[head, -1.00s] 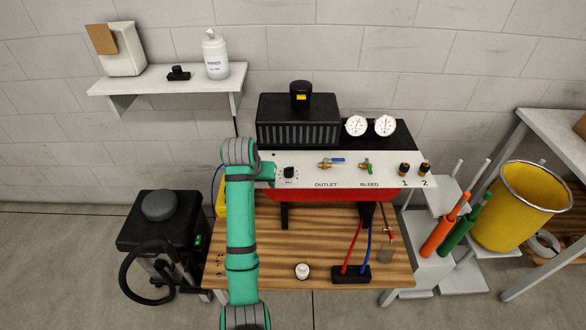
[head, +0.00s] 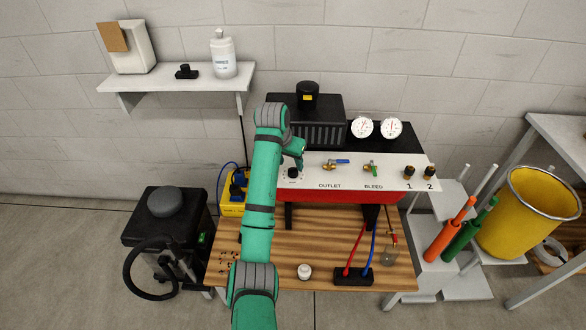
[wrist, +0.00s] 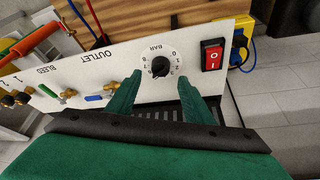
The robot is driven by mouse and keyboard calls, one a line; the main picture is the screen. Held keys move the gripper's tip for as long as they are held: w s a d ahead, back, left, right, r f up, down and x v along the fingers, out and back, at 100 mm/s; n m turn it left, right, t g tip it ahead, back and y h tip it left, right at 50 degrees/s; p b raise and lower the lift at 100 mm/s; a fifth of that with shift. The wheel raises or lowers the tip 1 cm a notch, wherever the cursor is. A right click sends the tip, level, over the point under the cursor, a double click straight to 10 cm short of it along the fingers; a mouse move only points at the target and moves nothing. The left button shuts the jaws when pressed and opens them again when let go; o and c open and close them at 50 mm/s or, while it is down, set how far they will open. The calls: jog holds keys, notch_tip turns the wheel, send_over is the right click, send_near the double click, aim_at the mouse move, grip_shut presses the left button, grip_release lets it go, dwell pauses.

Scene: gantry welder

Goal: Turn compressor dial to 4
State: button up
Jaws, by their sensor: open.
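The compressor dial (head: 293,173) is a black knob on the white panel (head: 392,173), left of the OUTLET valve. In the wrist view the dial (wrist: 160,66) sits on a round white scale marked BAR; its exact setting is too small to read surely. My gripper (wrist: 163,78) is open and empty, its green fingers reaching toward the panel on either side of the dial. I cannot tell whether they touch it. In the head view my gripper (head: 299,152) is partly hidden by my arm, just above the dial.
A red and black rocker switch (wrist: 212,54) is close beside the dial. The OUTLET valve with a blue handle (head: 336,164) and the BLEED valve with a green handle (head: 370,168) are to its right. Two gauges (head: 362,127) stand behind the panel. A yellow box (head: 232,207) is at the left.

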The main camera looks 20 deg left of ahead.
aim_at(292, 169)
jog(key=shift+x, duration=2.75)
jog(key=shift+c, duration=0.4)
jog(key=c, duration=1)
